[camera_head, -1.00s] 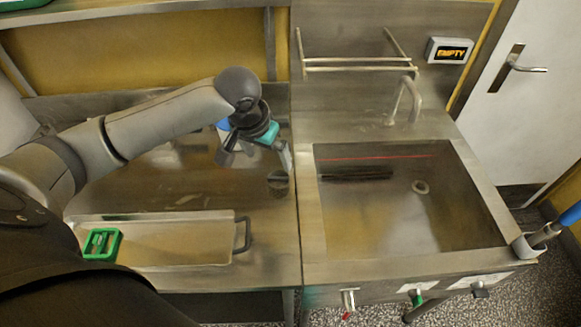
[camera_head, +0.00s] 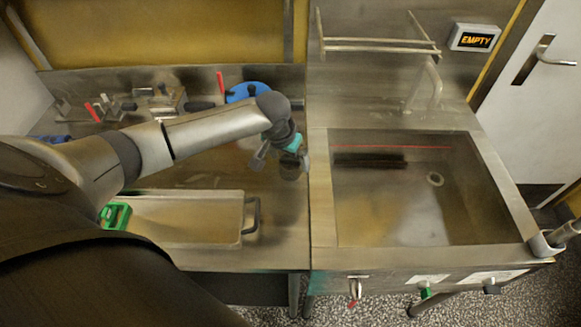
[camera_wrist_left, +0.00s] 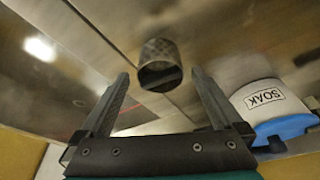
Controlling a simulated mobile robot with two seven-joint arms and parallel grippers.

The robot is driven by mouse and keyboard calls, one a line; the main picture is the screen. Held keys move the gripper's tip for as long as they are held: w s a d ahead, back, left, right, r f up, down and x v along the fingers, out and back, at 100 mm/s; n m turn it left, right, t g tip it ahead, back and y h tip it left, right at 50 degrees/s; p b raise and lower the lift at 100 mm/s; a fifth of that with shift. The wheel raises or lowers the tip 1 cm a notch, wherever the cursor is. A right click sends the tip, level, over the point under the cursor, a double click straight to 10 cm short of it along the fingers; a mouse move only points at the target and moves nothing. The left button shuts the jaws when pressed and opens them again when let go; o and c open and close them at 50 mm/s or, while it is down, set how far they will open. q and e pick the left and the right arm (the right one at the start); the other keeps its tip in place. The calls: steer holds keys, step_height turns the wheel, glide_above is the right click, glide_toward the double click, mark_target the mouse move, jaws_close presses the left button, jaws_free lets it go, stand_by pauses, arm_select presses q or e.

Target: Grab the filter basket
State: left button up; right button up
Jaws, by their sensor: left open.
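The filter basket (camera_wrist_left: 160,52) is a small dark mesh cup. In the left wrist view it stands ahead of my left gripper (camera_wrist_left: 160,74), lined up with the gap between the two fingers. In the head view the filter basket (camera_head: 290,170) is on the steel counter near the sink's left edge, partly covered by my left gripper (camera_head: 282,160). The left gripper is open and empty. I cannot tell whether a finger touches the basket. My right gripper is not in view.
A tray (camera_head: 180,242) with a green item (camera_head: 115,215) lies at the counter's front. A white tub marked SOAK (camera_wrist_left: 258,98) is beside the right finger in the wrist view. The sink (camera_head: 400,200) is to the right. Several tools lie at the back left.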

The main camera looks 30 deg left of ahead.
mark_target(290, 167)
arm_select(q)
steer(key=shift+x, duration=1.4)
steer(key=c, duration=1.4)
